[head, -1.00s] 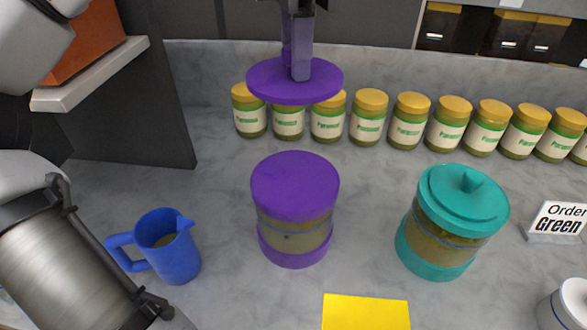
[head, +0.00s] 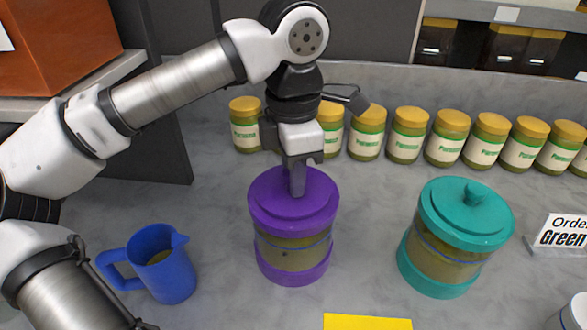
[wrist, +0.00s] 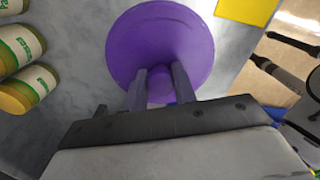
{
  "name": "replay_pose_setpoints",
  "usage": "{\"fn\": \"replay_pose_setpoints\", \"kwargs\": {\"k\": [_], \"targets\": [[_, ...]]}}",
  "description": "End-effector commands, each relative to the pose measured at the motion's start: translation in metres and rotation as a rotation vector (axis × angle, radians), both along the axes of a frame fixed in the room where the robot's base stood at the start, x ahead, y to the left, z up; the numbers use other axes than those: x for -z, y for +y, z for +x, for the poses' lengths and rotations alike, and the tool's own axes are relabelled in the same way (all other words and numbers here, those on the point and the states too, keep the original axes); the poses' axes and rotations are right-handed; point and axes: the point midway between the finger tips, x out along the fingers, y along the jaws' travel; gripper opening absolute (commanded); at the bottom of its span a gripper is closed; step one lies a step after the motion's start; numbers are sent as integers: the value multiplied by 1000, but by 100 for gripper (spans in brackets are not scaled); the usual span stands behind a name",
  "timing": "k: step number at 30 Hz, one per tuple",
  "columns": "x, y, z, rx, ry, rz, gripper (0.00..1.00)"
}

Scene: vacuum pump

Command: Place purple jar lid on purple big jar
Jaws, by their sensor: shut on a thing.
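The purple big jar (head: 292,258) stands upright on the grey counter, with greenish contents behind its clear wall. The purple jar lid (head: 262,203) is on top of the jar, looking level and centred; whether it is fully seated I cannot tell. My gripper (head: 297,188) points down from above and is shut on the lid's knob. In the wrist view the lid (wrist: 135,45) fills the upper middle, with my gripper's fingers (wrist: 159,85) on either side of its round knob (wrist: 160,86). The jar's body is hidden there by the lid.
A teal lidded jar (head: 445,262) stands to the right and a blue jug (head: 166,272) to the left. A row of yellow-capped jars (head: 407,135) lines the back. A yellow sheet (head: 367,322) lies in front. A sign (head: 560,233) stands at the right.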

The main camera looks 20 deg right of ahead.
Motion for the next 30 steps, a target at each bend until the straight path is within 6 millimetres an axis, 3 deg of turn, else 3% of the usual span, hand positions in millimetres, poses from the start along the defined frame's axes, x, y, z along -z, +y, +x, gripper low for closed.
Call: {"fn": "replay_pose_setpoints", "kwargs": {"k": [11,12,17,25,30], "targets": [[7,0,0,0,-1,-1,4],[6,0,0,0,-1,-1,30],[6,0,0,1,-1,-1,49],[5,0,0,1,-1,-1,49],[-8,0,1,-2,-3,0,49]]}}
